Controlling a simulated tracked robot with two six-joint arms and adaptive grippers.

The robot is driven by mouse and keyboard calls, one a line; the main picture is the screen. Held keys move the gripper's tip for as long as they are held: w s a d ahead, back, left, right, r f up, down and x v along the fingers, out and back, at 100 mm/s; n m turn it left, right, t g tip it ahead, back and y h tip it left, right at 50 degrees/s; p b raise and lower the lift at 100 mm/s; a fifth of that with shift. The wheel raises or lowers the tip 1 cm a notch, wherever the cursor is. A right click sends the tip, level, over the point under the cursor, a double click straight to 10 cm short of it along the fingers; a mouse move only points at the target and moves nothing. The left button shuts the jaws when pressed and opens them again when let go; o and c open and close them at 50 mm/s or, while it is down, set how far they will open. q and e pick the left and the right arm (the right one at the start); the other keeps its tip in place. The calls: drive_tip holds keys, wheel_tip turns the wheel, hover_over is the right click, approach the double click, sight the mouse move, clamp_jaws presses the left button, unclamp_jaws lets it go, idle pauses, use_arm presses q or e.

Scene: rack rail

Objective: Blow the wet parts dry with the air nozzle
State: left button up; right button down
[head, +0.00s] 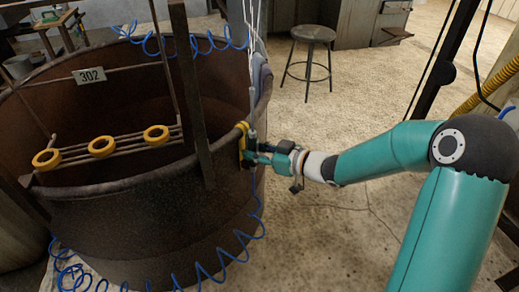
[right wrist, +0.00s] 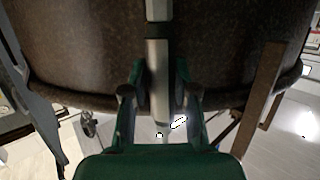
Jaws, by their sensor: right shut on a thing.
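Three yellow ring-shaped parts, a left one (head: 46,159), a middle one (head: 101,147) and a right one (head: 156,135), sit on a rack of thin rods (head: 120,148) hung across the tub. Whether they are wet is too small to tell. My right gripper (head: 256,155) is at the tub's right rim, beside a yellow holder (head: 242,143). In the right wrist view my gripper (right wrist: 158,95) is shut on a grey metal cylinder, apparently the air nozzle (right wrist: 158,75). The nozzle is hard to make out in the head view. My left gripper is not in view.
The large rusty tub (head: 130,215) has an upright bar and a tag reading 302 (head: 90,76). A blue coiled hose (head: 215,268) loops along the floor in front of it. A stool (head: 312,36) stands behind on open floor.

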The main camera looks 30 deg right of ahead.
sight(257, 139)
drive_tip(key=shift+r, duration=0.1)
drive_tip(key=shift+w+r+p, duration=0.2)
drive_tip(key=shift+r+p, duration=1.8)
drive_tip(key=shift+p, duration=0.05)
drive_tip(key=shift+f, duration=0.1)
drive_tip(key=f+p+v, duration=0.1)
drive_tip(key=f+v, duration=0.1)
drive_tip(key=v, duration=0.6)
drive_tip(key=shift+s+p, duration=0.2)
drive_tip(key=shift+p, duration=0.15)
